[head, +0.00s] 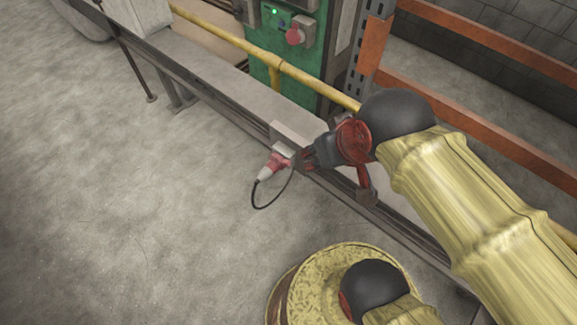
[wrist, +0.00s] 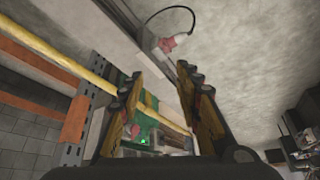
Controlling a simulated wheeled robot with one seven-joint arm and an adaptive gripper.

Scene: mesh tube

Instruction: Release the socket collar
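A red and white plug (head: 268,171) sits at a pale socket box (head: 285,149) on the side of the long grey rail. A black cable loops down from the plug. The red collar part (head: 277,161) is where the plug meets the box; its details are too small to tell. In the wrist view the plug's red part (wrist: 168,45) shows beyond the fingertips, near the top. My gripper (head: 306,158) is just right of the socket and looks apart from it. In the wrist view my gripper (wrist: 165,88) has its two fingers spread, with nothing held between them.
The grey rail (head: 215,80) runs diagonally past the socket. A yellow pipe (head: 230,38) runs behind it, by a green cabinet (head: 300,80) with a red knob (head: 295,36). An orange and grey rack post (head: 368,55) stands behind. The concrete floor at left is clear.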

